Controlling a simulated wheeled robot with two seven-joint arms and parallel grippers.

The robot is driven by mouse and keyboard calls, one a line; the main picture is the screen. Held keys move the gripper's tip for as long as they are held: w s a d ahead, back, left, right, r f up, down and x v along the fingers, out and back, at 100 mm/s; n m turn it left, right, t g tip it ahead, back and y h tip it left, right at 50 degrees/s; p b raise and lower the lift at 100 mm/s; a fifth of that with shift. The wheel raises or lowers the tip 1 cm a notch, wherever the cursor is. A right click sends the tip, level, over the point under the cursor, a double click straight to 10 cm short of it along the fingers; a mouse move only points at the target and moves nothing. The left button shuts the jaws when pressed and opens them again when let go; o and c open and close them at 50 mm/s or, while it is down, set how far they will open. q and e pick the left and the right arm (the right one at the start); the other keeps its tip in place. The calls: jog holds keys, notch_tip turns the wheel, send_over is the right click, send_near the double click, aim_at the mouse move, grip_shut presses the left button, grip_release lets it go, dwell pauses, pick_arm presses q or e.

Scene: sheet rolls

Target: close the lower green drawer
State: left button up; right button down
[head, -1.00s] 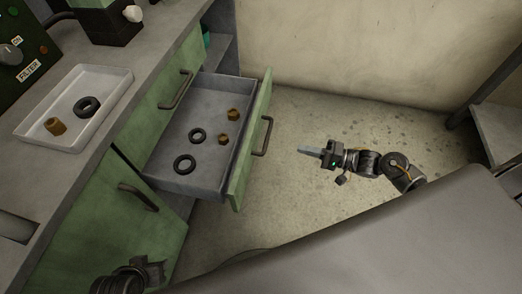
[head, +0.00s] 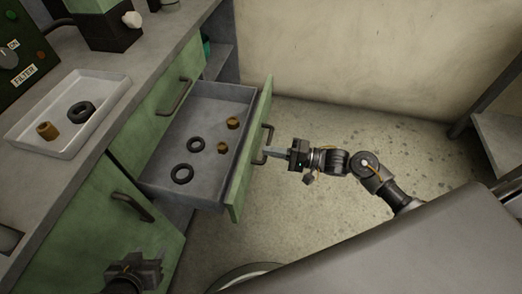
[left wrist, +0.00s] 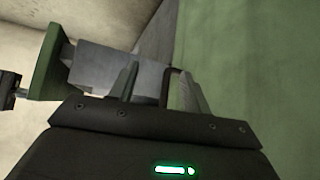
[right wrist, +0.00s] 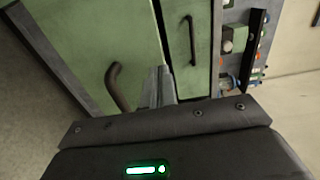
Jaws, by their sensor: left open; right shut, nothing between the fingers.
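The lower green drawer (head: 237,185) stands pulled out from the cabinet, its grey inside in view. Two black rings (head: 182,174) and two brown nuts (head: 233,123) lie in it. Its dark bar handle (head: 264,144) is on the outer face. My right gripper (head: 268,155) is shut and empty, its tips at or very near the drawer front beside the handle; contact cannot be told. In the right wrist view the shut fingers (right wrist: 160,86) point at green panels with dark handles. My left gripper (head: 150,264) is open and empty, low by the cabinet's green front.
A closed green drawer (head: 170,92) sits above the open one, and a green door (head: 95,225) is to the left. A white tray (head: 30,128) with a brown piece and black ring stands on the counter. Bare floor (head: 320,125) lies right of the drawer; a grey shelf (head: 500,130) stands far right.

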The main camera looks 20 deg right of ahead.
aim_at(251, 148)
pick_arm(q)
jog(key=shift+w+d+r+t+h, duration=0.4)
jog(key=shift+w+d+r+t, duration=0.4)
jog(key=shift+w+d, duration=0.1)
pick_arm(e)
jog(key=shift+x, duration=1.6)
